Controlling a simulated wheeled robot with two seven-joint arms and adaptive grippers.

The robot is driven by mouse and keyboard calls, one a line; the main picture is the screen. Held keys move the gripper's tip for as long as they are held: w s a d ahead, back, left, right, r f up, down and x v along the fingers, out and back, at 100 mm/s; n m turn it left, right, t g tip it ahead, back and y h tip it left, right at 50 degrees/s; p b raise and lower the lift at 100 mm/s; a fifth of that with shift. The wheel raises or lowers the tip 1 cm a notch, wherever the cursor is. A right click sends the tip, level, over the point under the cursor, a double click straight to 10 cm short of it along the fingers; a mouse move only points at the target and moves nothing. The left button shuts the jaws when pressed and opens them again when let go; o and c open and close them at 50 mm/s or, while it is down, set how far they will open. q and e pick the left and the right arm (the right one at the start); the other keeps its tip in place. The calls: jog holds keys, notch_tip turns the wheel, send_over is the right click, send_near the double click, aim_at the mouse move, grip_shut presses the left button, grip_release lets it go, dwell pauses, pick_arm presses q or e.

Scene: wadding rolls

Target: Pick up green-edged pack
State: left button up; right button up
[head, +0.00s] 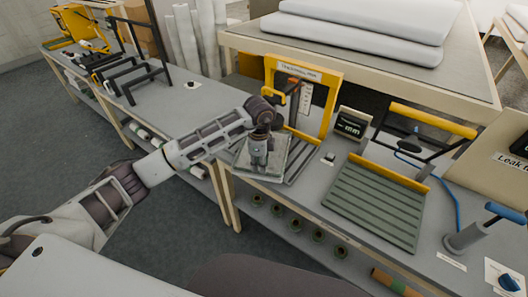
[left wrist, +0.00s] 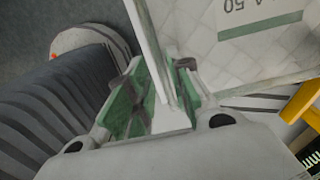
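A flat, pale quilted pack (head: 286,158) lies at the front left of the counter, by the yellow frame. In the left wrist view the pack (left wrist: 255,55) fills the upper right and shows a green label. My left gripper (head: 259,163) points down over the pack's left part and hides some of it. In the left wrist view a pale strip with green beside it runs between the fingers of my left gripper (left wrist: 157,88). I cannot tell whether the fingers press on the pack. My right gripper is not in view.
A yellow frame (head: 332,82) stands behind the pack. A green ribbed tray (head: 375,207) lies to the right, with a small display (head: 352,127) behind it. Large white rolls (head: 350,38) lie on the back table. Several small rolls sit on the shelf below.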

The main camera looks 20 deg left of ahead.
pick_arm(q)
jog(key=shift+a+f, duration=0.1)
jog(key=shift+f, duration=1.55)
jog(key=shift+c, duration=0.2)
grip_shut()
